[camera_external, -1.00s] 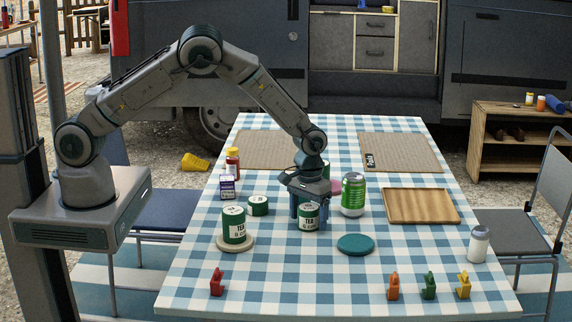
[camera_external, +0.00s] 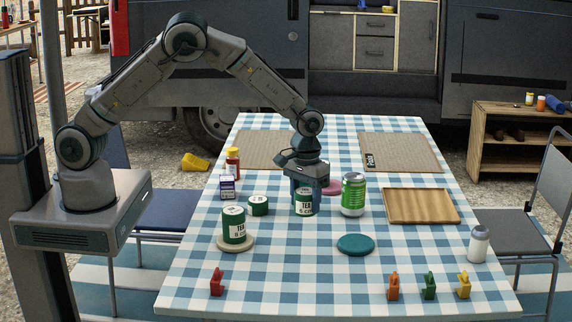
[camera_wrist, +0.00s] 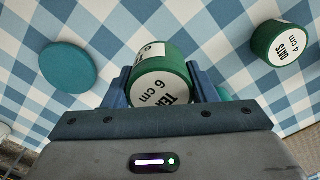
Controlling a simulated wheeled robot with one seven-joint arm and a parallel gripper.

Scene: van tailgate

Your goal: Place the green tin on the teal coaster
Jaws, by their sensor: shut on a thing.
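My gripper (camera_external: 304,192) is shut on a green tin (camera_external: 304,204) with a white "TEA" label. The tin is upright and looks slightly above the cloth. In the wrist view the held tin (camera_wrist: 163,80) sits between the blue fingers and reads "6 cm". The teal coaster (camera_external: 356,244) lies bare on the table, to the right of and nearer the camera than the tin. It also shows at upper left in the wrist view (camera_wrist: 68,66).
A larger green TEA tin (camera_external: 234,227) stands on a beige coaster (camera_external: 221,245). A short green tin (camera_external: 258,206) is left of the gripper. A green can (camera_external: 353,195) stands close right, near a pink disc (camera_external: 332,187).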

